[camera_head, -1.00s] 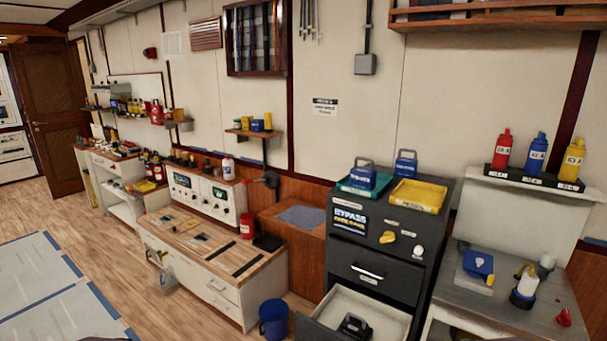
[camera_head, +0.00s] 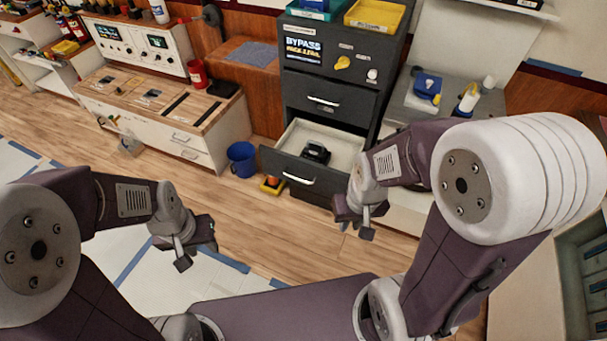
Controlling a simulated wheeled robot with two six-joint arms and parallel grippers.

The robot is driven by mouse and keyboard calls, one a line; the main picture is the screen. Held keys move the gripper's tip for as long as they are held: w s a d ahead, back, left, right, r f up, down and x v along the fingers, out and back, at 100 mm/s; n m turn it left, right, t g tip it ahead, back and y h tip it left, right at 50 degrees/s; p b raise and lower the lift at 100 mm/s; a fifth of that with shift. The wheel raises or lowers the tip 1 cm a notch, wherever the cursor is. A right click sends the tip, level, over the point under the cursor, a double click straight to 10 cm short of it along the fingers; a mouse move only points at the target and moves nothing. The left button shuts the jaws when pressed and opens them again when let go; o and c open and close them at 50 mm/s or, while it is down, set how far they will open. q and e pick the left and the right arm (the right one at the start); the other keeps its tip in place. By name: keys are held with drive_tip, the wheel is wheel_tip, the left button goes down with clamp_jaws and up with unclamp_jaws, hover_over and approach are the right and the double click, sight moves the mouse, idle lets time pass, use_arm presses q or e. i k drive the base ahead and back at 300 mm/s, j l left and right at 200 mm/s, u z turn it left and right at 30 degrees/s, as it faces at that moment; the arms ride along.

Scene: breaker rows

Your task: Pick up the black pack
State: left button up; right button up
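The black pack (camera_head: 315,152) lies in the open lower drawer (camera_head: 341,157) of the dark cabinet, near the drawer's front. My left gripper (camera_head: 196,252) hangs over the floor to the left of the drawer, well away from the pack. My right gripper (camera_head: 355,225) is in front of and a little to the right of the drawer, apart from the pack. Nothing shows between the fingers of either gripper. The fingers are small and partly hidden by the wrists, so their opening is hard to judge.
A wooden-topped workbench (camera_head: 160,98) is further left. A grey side table (camera_head: 412,110) stands right of the cabinet. Floor in front is clear.

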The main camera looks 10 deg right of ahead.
sight(316, 152)
drive_tip(key=i, duration=0.75)
drive_tip(key=i+j+z, duration=0.1)
drive_tip(key=i, duration=0.6)
